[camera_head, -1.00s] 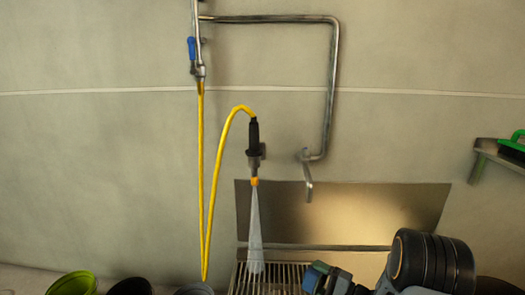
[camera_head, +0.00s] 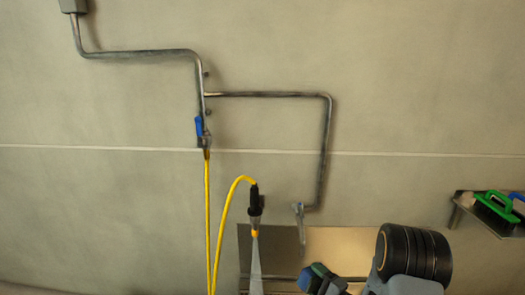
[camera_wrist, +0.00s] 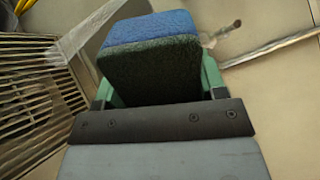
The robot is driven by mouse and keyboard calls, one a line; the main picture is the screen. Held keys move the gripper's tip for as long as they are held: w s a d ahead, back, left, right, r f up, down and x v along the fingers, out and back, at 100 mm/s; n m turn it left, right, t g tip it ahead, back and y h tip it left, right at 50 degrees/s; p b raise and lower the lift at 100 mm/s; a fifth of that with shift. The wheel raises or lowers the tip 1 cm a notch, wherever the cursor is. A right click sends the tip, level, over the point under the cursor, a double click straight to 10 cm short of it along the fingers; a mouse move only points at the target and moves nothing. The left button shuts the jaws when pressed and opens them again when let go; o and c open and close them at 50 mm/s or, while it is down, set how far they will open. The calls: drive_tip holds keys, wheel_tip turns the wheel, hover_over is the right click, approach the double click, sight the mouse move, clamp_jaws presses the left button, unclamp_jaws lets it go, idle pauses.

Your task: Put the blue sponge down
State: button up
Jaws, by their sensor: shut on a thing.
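The blue sponge (camera_wrist: 150,55) is held in my gripper (camera_wrist: 155,85), whose green fingers close on both its sides in the wrist view. The sponge has a blue top and a dark green lower face. In the head view the sponge (camera_head: 308,279) shows small at the bottom, at the end of my arm, in front of the metal sheet on the wall. My fingers are mostly hidden there. I cannot tell what surface lies straight below the sponge.
A nozzle (camera_head: 255,200) on a yellow hose (camera_head: 208,220) sprays water downward left of my gripper. A metal grate (camera_wrist: 35,85) lies at left in the wrist view. A shelf (camera_head: 480,213) at right holds a green-handled brush (camera_head: 496,204). Bent pipes (camera_head: 270,95) run along the wall.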

drive_tip(key=r+p, duration=0.3)
drive_tip(key=r+m+t+h+p, duration=0.1)
drive_tip(key=r+p, duration=0.2)
drive_tip(key=r+h+p, duration=0.1)
drive_tip(key=r+p, duration=0.2)
drive_tip(key=shift+s+d+r+m, duration=0.2)
drive_tip(key=shift+s+r+m, duration=0.05)
drive_tip(key=shift+r+m, duration=0.05)
drive_tip(key=shift+a+f, duration=0.1)
